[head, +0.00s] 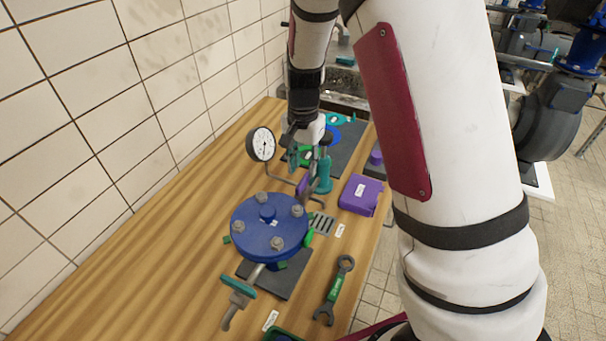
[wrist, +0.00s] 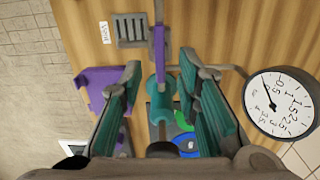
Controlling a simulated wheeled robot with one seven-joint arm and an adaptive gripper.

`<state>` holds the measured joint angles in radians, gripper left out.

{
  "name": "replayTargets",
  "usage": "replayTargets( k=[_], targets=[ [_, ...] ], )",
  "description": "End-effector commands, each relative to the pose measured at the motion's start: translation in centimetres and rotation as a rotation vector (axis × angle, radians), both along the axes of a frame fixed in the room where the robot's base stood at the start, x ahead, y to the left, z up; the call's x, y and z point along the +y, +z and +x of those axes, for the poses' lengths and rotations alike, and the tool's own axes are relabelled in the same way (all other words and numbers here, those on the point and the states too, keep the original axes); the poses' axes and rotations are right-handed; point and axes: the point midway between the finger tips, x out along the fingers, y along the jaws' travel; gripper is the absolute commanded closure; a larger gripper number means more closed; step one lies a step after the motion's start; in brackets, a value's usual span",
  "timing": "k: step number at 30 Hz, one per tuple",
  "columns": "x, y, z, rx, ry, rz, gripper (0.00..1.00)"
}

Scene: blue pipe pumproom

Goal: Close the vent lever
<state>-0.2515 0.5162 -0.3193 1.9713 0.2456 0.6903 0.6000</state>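The lever also shows in the head view (head: 304,185), partly hidden near my gripper. My gripper (wrist: 160,64) is open, its two teal-padded fingers on either side of the lever and fitting, with gaps visible on both sides. In the head view my gripper (head: 301,157) points down over the bench beside the teal fitting (head: 325,172). Whether the fingers are at the lever's height cannot be told.
A pressure gauge (head: 262,144) stands on a bent pipe close to my gripper. A purple box (head: 361,195) lies to the right. A blue bolted flange (head: 269,226) and a wrench (head: 335,291) are nearer. The tiled wall borders the bench; its left side is bare wood.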

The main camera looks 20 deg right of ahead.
Motion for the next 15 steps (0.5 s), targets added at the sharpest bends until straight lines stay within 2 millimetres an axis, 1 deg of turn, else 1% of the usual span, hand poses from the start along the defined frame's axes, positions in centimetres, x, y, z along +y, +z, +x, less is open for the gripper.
replayTargets(
  k=[1, 6, 10, 15],
  targets=[
    [0.1, 1.2, 0.1, -0.004, 0.001, 0.001, 0.7],
    [0.0, 4.4, 0.1, -0.005, 0.0, 0.001, 0.7],
    [0.0, 6.1, 0.1, -0.004, 0.001, 0.001, 0.7],
    [0.0, 7.2, 0.0, -0.001, -0.001, 0.001, 0.7]
  ],
)
